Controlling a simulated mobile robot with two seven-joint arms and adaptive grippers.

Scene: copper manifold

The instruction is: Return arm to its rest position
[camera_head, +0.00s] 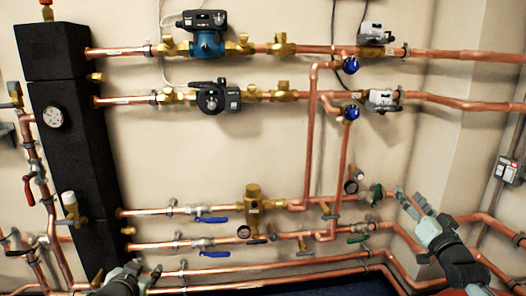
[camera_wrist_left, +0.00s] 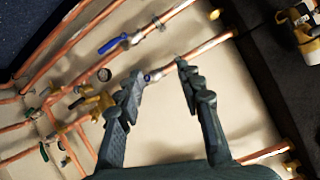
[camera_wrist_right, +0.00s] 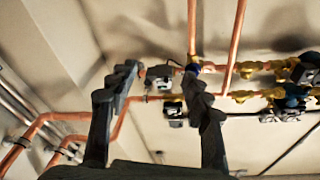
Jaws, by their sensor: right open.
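My right gripper (camera_head: 412,203) is in the right part of the head view, in front of the lower copper pipes near the wall corner. In the right wrist view its two fingers (camera_wrist_right: 160,72) stand apart with nothing held between them. My left gripper (camera_head: 140,274) is at the bottom left of the head view, partly cut off by the lower edge. In the left wrist view its fingers (camera_wrist_left: 156,76) are spread, with a copper pipe and the wall showing behind the gap. Whether either gripper touches a pipe cannot be told.
Copper pipes run along the wall, with a blue-bodied pump (camera_head: 207,44) and a black pump (camera_head: 212,97) above. Blue lever handles (camera_head: 212,220) sit on the lower pipes. A black insulated block (camera_head: 72,130) with a gauge (camera_head: 53,117) stands at left. A grey box (camera_head: 508,170) is at right.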

